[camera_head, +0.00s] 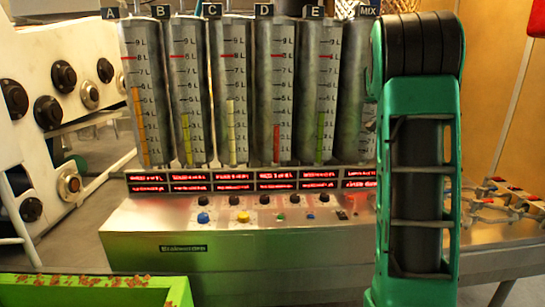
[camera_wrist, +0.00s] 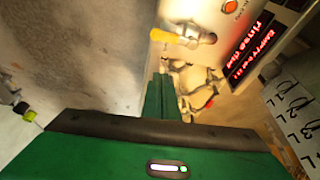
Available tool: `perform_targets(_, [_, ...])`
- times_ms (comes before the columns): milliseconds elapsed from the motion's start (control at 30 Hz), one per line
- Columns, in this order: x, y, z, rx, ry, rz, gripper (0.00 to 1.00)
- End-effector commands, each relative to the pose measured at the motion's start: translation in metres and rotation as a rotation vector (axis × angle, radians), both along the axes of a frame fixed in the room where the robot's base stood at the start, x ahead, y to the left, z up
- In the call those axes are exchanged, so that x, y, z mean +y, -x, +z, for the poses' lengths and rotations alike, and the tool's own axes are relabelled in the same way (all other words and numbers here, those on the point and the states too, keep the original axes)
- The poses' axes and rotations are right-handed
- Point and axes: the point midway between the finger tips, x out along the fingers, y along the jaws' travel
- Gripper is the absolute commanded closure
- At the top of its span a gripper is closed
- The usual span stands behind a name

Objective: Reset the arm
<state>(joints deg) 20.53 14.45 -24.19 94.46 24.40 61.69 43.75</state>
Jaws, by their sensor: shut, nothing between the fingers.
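In the wrist view my green gripper (camera_wrist: 160,97) points up the picture from the lower middle. Its two fingers are together with nothing between them. Beyond the fingertips are a metal fitting with a yellow-orange handle (camera_wrist: 178,37) and small metal valves (camera_wrist: 200,85). I cannot tell how far they are from the fingers. In the head view a green and black link of my arm stands upright at the right, hiding part of the MIX cylinder (camera_head: 354,100) and the console. My gripper is not seen there.
Several metal cylinders (camera_head: 192,100) with level scales stand on a steel console (camera_head: 140,220) with red displays and coloured buttons. A white panel with dark knobs (camera_head: 63,74) is at left. A green bin (camera_head: 95,292) is at front left. More valves (camera_head: 500,195) are at right.

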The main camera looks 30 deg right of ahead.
Motion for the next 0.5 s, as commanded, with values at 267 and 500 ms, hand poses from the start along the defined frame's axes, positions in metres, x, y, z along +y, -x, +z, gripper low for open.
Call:
perform_targets(267, [0.019,0.008,-0.002,0.004,-0.029,0.063,1.00])
perform_targets(500, [0.106,0.046,-0.016,0.031,-0.149,0.378,1.00])
